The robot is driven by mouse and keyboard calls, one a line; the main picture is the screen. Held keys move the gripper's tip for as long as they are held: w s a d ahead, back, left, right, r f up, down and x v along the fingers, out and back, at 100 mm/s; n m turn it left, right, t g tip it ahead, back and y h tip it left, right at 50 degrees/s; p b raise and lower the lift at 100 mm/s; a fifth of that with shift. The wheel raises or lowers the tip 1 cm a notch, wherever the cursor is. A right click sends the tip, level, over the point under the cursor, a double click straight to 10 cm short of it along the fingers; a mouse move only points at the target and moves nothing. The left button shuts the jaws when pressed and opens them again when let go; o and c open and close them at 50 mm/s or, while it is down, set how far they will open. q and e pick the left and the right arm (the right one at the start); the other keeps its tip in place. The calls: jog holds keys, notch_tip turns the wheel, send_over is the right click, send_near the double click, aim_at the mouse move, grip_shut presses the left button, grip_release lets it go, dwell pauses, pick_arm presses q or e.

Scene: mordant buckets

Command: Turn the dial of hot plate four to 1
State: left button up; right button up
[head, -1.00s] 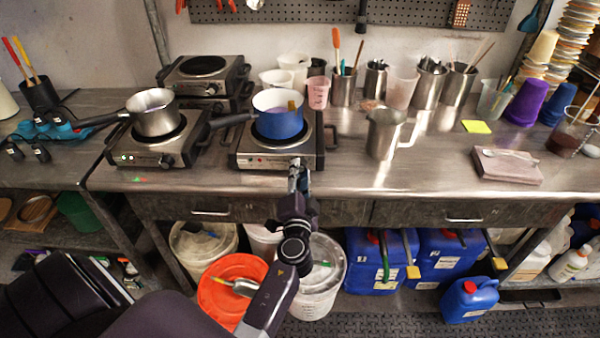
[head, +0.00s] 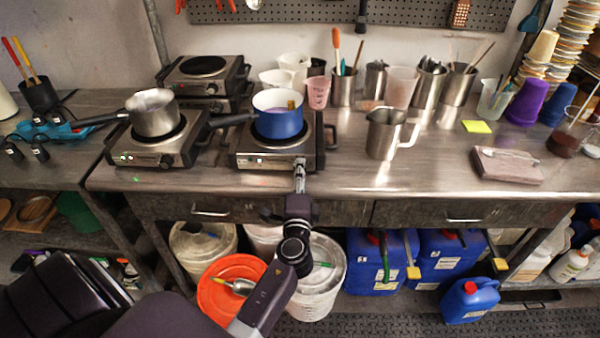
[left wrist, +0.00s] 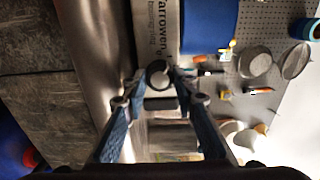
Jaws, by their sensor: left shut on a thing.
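A hot plate (head: 248,162) with a blue pot (head: 280,122) on it stands at the middle of the bench. My left gripper (head: 299,164) reaches up to the right part of its front panel and hides the dial in the head view. In the left wrist view the round dark dial (left wrist: 157,75) lies between the two fingertips of my left gripper (left wrist: 160,80), which are shut on it. The dial's setting cannot be read. The blue pot also shows in the left wrist view (left wrist: 209,25). My right gripper is not in view.
Left of it stands another hot plate (head: 125,155) with a steel pot (head: 153,113); a further one (head: 203,68) is behind. A steel pitcher (head: 383,135) stands to the right. Drawers (head: 215,208) and buckets (head: 232,268) are below the bench edge.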

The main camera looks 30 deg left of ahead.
pick_arm(q)
jog(key=shift+r+m, duration=0.1)
jog(key=shift+m, duration=0.2)
jog(key=o, duration=1.2)
jog(key=shift+a, duration=0.1)
jog(key=shift+c, duration=0.2)
jog(key=shift+s+d+f, duration=0.25)
jog(key=shift+s+d, duration=0.05)
jog(key=shift+s, duration=0.05)
jog(key=v, duration=0.7)
jog(key=shift+r, duration=0.25)
